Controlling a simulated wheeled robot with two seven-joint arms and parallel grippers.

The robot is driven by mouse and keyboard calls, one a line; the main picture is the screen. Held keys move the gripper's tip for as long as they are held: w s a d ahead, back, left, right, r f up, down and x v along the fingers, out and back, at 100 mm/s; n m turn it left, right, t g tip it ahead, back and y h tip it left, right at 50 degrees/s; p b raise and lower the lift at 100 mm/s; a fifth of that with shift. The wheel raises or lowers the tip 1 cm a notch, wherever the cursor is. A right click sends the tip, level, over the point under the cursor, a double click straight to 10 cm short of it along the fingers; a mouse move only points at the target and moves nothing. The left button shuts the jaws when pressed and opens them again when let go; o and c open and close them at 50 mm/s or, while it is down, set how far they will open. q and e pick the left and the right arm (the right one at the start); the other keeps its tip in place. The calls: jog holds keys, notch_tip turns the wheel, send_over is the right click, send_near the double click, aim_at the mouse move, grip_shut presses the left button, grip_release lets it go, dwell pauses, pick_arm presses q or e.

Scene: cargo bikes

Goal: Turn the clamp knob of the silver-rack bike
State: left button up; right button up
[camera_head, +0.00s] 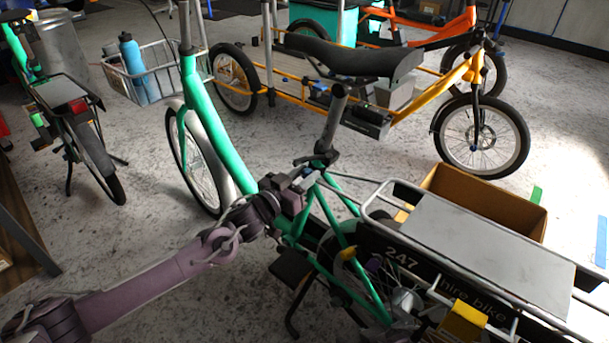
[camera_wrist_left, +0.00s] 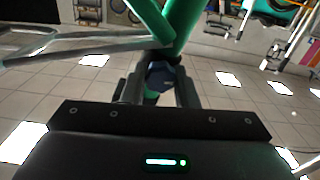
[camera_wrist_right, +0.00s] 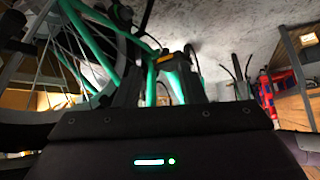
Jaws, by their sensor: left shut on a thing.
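The silver-rack bike is the green bike (camera_head: 205,125) in the middle of the head view, with a silver rack plate (camera_head: 480,250) at its rear. Its clamp knob (camera_wrist_left: 164,76) shows dark between the fingers in the left wrist view, below the green frame tube. My left gripper (camera_head: 302,184) is at the seat-post clamp under the black saddle (camera_head: 345,58) and is shut on the knob. The gripper hides most of the knob in the head view. My right gripper (camera_wrist_right: 165,85) shows fingers apart, with green tubes beyond them. I cannot make it out in the head view.
A cardboard box (camera_head: 485,198) stands behind the rack. A yellow cargo bike (camera_head: 440,92) stands behind, and another green bike (camera_head: 70,110) at the left. A wire basket (camera_head: 165,65) holds a blue bottle (camera_head: 130,58). Grey floor lies open between the bikes.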

pick_arm(q)
jog(key=shift+m, duration=0.6)
jog(key=m+p, duration=0.1)
jog(key=m, duration=0.1)
jog(key=shift+m, duration=0.4)
jog(key=shift+m+p, duration=0.35)
jog(key=shift+m, duration=1.05)
pick_arm(e)
jog(key=shift+s+d+f+g+h, duration=0.2)
jog(key=shift+s+d+f+g, duration=0.2)
jog(key=shift+s, duration=0.15)
jog(key=shift+s+d+f+g+h, duration=0.2)
jog(key=shift+s+d+f+g, duration=0.2)
jog(key=shift+s, duration=0.2)
jog(key=shift+s+d+f+g+h, duration=0.2)
jog(key=shift+s+d+f+g, duration=0.15)
jog(key=shift+s, duration=0.2)
pick_arm(q)
jog(key=o, duration=1)
jog(key=shift+s, duration=0.1)
